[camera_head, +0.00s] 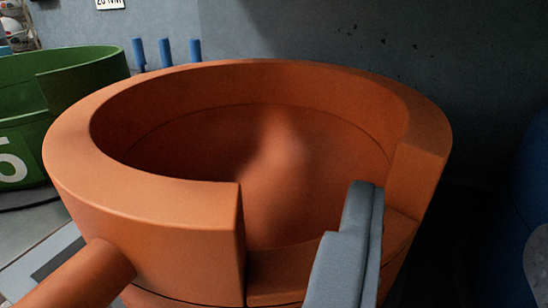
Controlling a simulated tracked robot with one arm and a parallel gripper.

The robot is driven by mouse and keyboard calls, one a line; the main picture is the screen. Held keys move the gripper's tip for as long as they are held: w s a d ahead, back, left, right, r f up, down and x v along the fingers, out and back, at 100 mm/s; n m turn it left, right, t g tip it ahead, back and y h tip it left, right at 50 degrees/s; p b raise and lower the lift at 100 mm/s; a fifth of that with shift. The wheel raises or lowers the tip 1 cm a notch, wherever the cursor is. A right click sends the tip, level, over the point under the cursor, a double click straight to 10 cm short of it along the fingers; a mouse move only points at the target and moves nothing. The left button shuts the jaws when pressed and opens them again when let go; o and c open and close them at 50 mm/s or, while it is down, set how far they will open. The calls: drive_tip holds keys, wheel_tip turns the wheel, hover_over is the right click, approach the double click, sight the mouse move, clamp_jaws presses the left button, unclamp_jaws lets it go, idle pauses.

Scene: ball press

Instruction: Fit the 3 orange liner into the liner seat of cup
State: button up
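A large orange round cup-like piece (140,232) fills the middle of the camera view, upright, with a thick rim and a notch cut in its front right side. A thin seam runs around its inside wall, above a dished orange floor (275,190). I cannot tell whether the liner and the cup are separate pieces here, and no number 3 shows. An orange bar (82,276) sticks out from its lower left. One grey finger of my gripper (348,245) shows at the notch, overlapping it in the picture. Contact is unclear; the other finger is hidden or out of view.
A green notched round piece (62,75) marked 5 stands at the left. Several short blue pegs (166,52) stand behind. A grey wall (330,30) closes the back. A dark blue rounded thing (520,220) is at the right edge. The dark area right of the orange piece is unclear.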

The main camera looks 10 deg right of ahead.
sight(423, 117)
drive_tip(key=x, duration=0.5)
drive_tip(key=shift+w+a, duration=0.15)
drive_tip(key=shift+w, duration=0.15)
drive_tip(key=shift+x, duration=2.65)
clamp_jaws()
